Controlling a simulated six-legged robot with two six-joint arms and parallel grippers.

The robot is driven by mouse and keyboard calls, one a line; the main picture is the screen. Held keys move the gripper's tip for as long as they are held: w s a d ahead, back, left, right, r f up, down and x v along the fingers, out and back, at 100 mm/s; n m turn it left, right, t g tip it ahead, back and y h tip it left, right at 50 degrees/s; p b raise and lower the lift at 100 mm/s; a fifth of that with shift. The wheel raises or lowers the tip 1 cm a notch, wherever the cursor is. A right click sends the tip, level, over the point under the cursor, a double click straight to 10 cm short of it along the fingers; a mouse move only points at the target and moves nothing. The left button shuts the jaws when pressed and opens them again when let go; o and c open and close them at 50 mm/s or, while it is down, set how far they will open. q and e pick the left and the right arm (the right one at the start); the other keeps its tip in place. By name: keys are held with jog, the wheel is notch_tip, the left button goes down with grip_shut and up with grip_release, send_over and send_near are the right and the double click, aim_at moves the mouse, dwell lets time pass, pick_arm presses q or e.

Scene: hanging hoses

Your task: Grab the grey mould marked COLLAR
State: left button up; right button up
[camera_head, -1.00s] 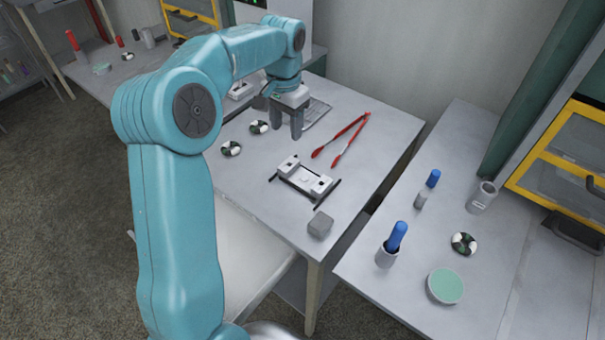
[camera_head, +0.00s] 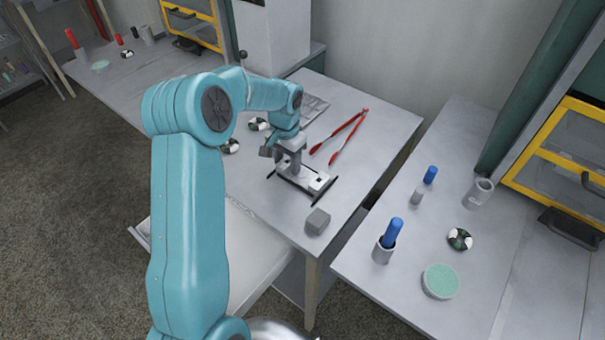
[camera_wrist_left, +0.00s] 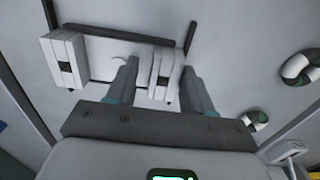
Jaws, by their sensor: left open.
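My left gripper (camera_head: 290,168) is open above a whitish-grey two-block fixture (camera_head: 318,184) with dark rods on the table. In the left wrist view, one block (camera_wrist_left: 161,74) of the fixture shows between the spread fingers of the gripper (camera_wrist_left: 158,78). The other block (camera_wrist_left: 64,60) lies to the left, outside the fingers. I cannot tell whether the fingers touch the block. A small plain grey block (camera_head: 317,221) sits near the table's front corner. No COLLAR lettering is readable, so I cannot tell which piece is the mould. My right gripper is not in view.
Red tongs (camera_head: 343,138) lie behind the fixture. A gap separates this table from the right table, which holds a blue-handled tool in a cup (camera_head: 386,243) and a green-topped round dish (camera_head: 440,281).

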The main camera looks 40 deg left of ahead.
pick_arm(q)
jog(key=shift+w, duration=0.1)
jog(key=c, duration=0.4)
jog(key=shift+a+f, duration=0.1)
jog(key=shift+a, duration=0.05)
grip_shut()
